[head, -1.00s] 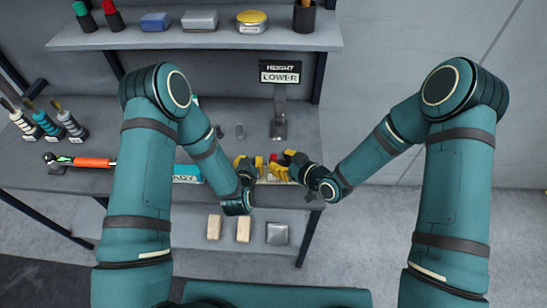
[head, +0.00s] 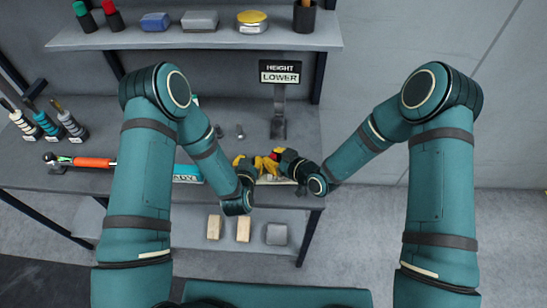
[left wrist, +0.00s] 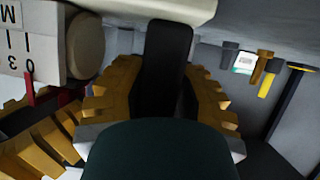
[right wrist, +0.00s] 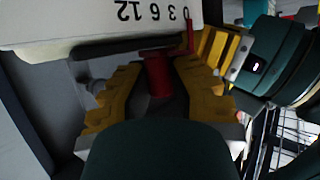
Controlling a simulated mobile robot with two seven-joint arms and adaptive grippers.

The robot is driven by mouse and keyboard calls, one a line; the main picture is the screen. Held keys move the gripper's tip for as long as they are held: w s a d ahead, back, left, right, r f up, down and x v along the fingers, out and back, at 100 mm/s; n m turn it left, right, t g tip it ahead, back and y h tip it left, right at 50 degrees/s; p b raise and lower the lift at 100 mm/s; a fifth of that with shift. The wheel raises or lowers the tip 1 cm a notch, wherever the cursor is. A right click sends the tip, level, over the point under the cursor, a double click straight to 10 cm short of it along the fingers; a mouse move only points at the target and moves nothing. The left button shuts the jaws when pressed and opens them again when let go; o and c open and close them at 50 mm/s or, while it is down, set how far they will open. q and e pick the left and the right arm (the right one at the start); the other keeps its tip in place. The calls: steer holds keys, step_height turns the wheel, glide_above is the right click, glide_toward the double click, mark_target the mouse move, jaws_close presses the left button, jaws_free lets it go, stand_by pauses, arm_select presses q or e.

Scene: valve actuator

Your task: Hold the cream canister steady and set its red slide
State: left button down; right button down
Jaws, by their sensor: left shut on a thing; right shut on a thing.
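The cream canister (head: 275,180) lies near the bench's front edge, mostly hidden by my grippers in the head view. The right wrist view shows its cream side (right wrist: 60,25) with the printed scale 0 3 6 12. The red slide (right wrist: 158,75) sits between my right gripper's yellow fingers (right wrist: 155,95), which are shut on it. Its thin red pointer is by the 0. My left gripper (head: 245,163) is beside the right one; its fingers (left wrist: 160,95) are shut on a dark handle-like part (left wrist: 167,65) beside the cream body.
A black sign (head: 280,72) reading HEIGHT LOWER stands behind the canister. A teal box (head: 187,173) is to the left, partly behind my left arm. An orange-handled tool (head: 93,162) lies further left. A shelf (head: 180,40) runs above, with tins and bottles.

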arm_select(q)
steer(key=shift+d, duration=0.1)
arm_select(e)
steer(key=d, duration=0.4)
steer(key=shift+w+d+f, duration=0.1)
steer(key=shift+w+d, duration=0.05)
steer(key=c, duration=1.1)
jaws_free()
steer(key=v, duration=1.2)
